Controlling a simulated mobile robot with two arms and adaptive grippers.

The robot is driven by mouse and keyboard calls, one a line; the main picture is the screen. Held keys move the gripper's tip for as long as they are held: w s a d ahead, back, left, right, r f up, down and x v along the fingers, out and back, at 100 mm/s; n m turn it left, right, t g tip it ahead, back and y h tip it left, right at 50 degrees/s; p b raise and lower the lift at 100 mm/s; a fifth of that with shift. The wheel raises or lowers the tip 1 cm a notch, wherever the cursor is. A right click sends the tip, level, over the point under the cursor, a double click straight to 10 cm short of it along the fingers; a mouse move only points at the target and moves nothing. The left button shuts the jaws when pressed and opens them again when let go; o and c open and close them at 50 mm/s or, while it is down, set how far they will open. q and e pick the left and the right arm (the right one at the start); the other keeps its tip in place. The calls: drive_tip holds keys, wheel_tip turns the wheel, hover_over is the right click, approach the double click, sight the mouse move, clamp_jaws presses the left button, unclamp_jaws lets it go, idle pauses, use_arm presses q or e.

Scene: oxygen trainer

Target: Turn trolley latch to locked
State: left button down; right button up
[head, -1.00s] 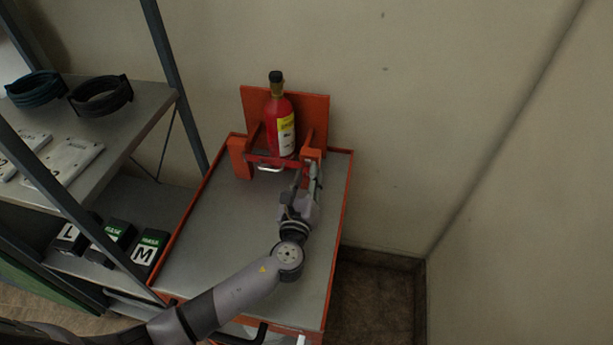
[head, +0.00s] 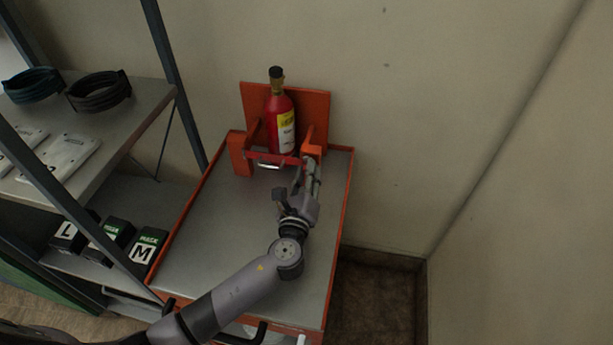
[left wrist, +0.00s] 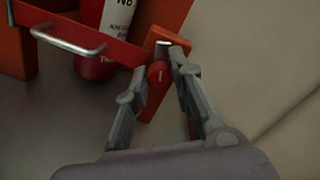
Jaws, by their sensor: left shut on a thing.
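The trolley (head: 205,220) has a grey top with an orange rim. At its back, a red cylinder (head: 280,125) with a yellow and white label stands in an orange bracket. A red bar (head: 283,160) with a silver handle (head: 268,166) crosses in front of the cylinder. At the bar's right end is a small red latch knob (left wrist: 157,74) with a pale mark. My left gripper (head: 307,172) is shut on this latch, with one finger on each side in the left wrist view (left wrist: 164,66). The fingers partly hide the latch. My right gripper is not in view.
A grey shelf (head: 150,100) with coiled hoses (head: 98,92) and white packs stands left of the trolley. Black boxes (head: 148,248) marked with letters sit lower down. The wall is close behind and right. The trolley top is clear.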

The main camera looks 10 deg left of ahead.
use_arm(q)
drive_tip(key=n+b, duration=0.2)
drive_tip(key=n, duration=0.1)
drive_tip(key=shift+f+n, duration=0.15)
drive_tip(key=shift+n, duration=0.15)
drive_tip(key=n+b, duration=0.2)
drive_tip(key=n, duration=0.2)
drive_tip(key=shift+n, duration=0.3)
drive_tip(key=shift+n+h+b, duration=0.5)
drive_tip(key=shift+n+b, duration=0.3)
drive_tip(key=shift+n, duration=2.7)
drive_tip(key=c, duration=1.4)
unclamp_jaws()
drive_tip(key=shift+w+a, duration=0.1)
